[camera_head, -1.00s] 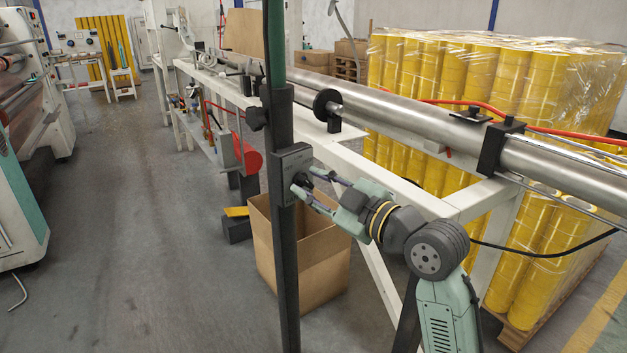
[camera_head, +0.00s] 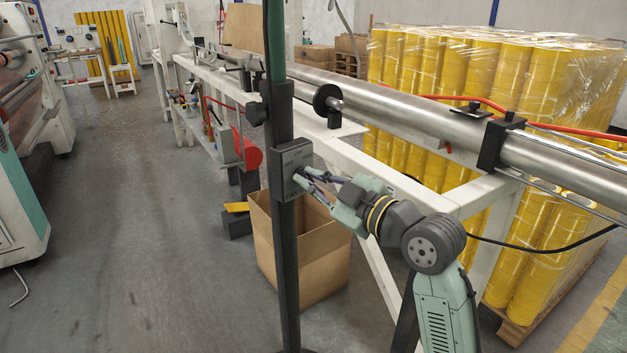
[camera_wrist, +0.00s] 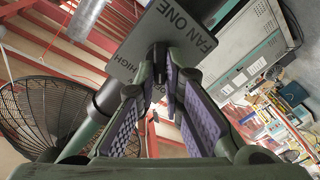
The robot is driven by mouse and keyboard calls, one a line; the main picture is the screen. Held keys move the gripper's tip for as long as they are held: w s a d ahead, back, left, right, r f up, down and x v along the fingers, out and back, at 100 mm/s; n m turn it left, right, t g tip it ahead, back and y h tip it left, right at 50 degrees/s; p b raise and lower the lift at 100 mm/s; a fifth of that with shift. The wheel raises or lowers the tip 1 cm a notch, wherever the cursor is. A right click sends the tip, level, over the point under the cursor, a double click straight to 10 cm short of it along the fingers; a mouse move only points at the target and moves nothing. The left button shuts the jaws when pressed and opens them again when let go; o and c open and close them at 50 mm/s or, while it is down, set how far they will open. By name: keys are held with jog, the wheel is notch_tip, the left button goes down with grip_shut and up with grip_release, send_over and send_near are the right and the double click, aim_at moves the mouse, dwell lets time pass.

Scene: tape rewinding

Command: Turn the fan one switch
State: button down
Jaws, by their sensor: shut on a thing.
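The fan one switch is a grey plate (camera_head: 291,158) fixed to a dark upright post (camera_head: 285,235). In the wrist view, the plate (camera_wrist: 190,22) reads "FAN ONE", with "HIGH" partly visible. My gripper (camera_head: 302,180) reaches the plate from the right. In the wrist view, my gripper (camera_wrist: 160,78) has its purple-padded fingers on both sides of the small dark switch knob (camera_wrist: 159,53) and is shut on it. The fingers hide part of the knob and of the plate's lettering, so its setting cannot be read.
A black fan cage (camera_wrist: 38,112) shows at the left of the wrist view. An open cardboard box (camera_head: 325,262) stands behind the post. A white frame (camera_head: 410,190) with a long metal roller (camera_head: 400,112) runs behind my arm. Open floor (camera_head: 140,220) lies to the left.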

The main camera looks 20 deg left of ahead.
jog(key=shift+m, duration=0.4)
jog(key=m+p, duration=0.1)
jog(key=m, duration=0.2)
jog(key=shift+r+m, duration=0.15)
jog(key=shift+m, duration=0.15)
jog(key=shift+w+d+m+p, duration=0.15)
jog(key=shift+m+p, duration=0.75)
jog(key=shift+m, duration=0.8)
jog(key=c, duration=1.7)
grip_release()
jog(key=v, duration=1.2)
